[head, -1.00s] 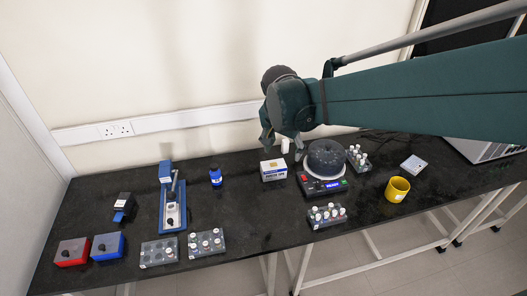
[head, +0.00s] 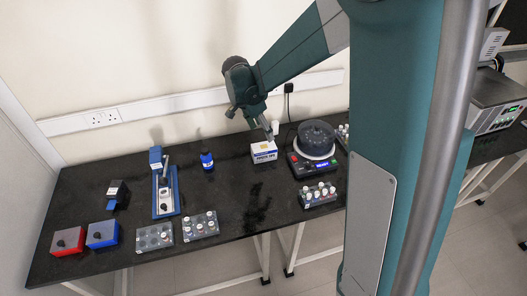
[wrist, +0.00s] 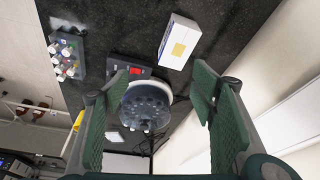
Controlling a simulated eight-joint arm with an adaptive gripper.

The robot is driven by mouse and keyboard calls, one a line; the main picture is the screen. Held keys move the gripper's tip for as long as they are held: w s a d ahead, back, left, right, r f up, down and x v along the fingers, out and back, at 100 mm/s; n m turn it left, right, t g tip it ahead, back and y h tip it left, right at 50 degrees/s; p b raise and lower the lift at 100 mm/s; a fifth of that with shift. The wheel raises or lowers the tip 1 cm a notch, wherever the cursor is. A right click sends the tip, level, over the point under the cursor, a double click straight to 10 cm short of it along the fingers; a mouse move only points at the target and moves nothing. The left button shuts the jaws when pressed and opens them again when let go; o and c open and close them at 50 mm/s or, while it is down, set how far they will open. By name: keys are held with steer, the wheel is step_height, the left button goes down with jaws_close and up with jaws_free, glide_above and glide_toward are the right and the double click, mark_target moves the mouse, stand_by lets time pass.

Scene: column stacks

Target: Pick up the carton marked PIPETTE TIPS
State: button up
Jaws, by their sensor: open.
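The carton (head: 264,153) is a small white box with blue print on its front and a yellow patch on top; its lettering is too small to read surely. It stands upright on the black bench, left of the round-topped device. In the wrist view the carton (wrist: 180,42) lies beyond the fingertips, with its yellow patch showing. My gripper (head: 251,122) is above and behind the carton in the head view, apart from it or overlapping only in the picture. In the wrist view my gripper (wrist: 160,70) is open, with nothing between its green pads.
The dark round-topped device (head: 316,140) stands close right of the carton, with a vial rack (head: 318,195) in front. A blue bottle (head: 207,161) stands to the left. A white bottle (head: 275,128) is just behind the carton. Bare bench lies in front and left of it.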

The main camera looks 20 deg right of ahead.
mark_target(263, 147)
steer(key=w+f+m, duration=0.1)
steer(key=f, duration=0.1)
steer(key=w+f+m, duration=0.1)
steer(key=w+f, duration=0.1)
steer(key=w+f+m+g, duration=0.1)
steer(key=f, duration=0.2)
steer(key=shift+w+a+h, duration=0.25)
steer(key=shift+w+h, duration=0.05)
steer(key=shift+h, duration=0.1)
steer(key=shift+w+f+m+p, duration=0.3)
steer(key=shift+w+f, duration=0.05)
steer(key=shift+f, duration=0.3)
steer(key=shift+f, duration=0.1)
steer(key=shift+x, duration=1.2)
steer(key=shift+f, duration=0.1)
steer(key=shift+b+x, duration=0.45)
steer(key=shift+x, duration=2.05)
steer(key=shift+s, duration=0.1)
steer(key=shift+f+b, duration=0.25)
steer(key=shift+b, duration=0.1)
